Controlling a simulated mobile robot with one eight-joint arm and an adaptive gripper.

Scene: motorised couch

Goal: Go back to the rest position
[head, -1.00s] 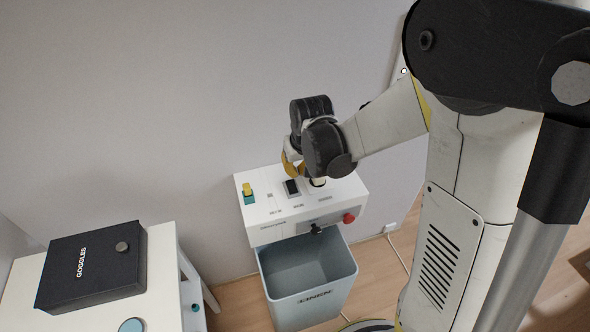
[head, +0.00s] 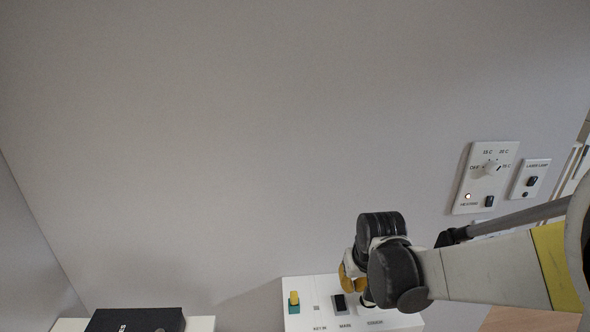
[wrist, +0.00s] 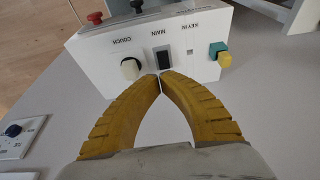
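My gripper (wrist: 159,76) shows in the wrist view with its two yellow ribbed fingers meeting at the tips, with nothing seen between them. In the head view my gripper (head: 350,282) is mostly hidden behind my dark wrist joints, over the white control box. The white control box (wrist: 90,62) carries a white COUCH knob (wrist: 131,68), a black MAIN switch (wrist: 164,62) and a yellow and teal key (wrist: 221,54) by KEY IN. In the wrist view the fingertips lie just in front of the knob and switch; I cannot tell whether they touch.
A wall panel with a dial (head: 487,178) and a lit orange lamp, and a LASER LAMP switch plate (head: 531,180), are on the wall at right. A black box (head: 135,320) sits on a white table at lower left. The wall above the control box is bare.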

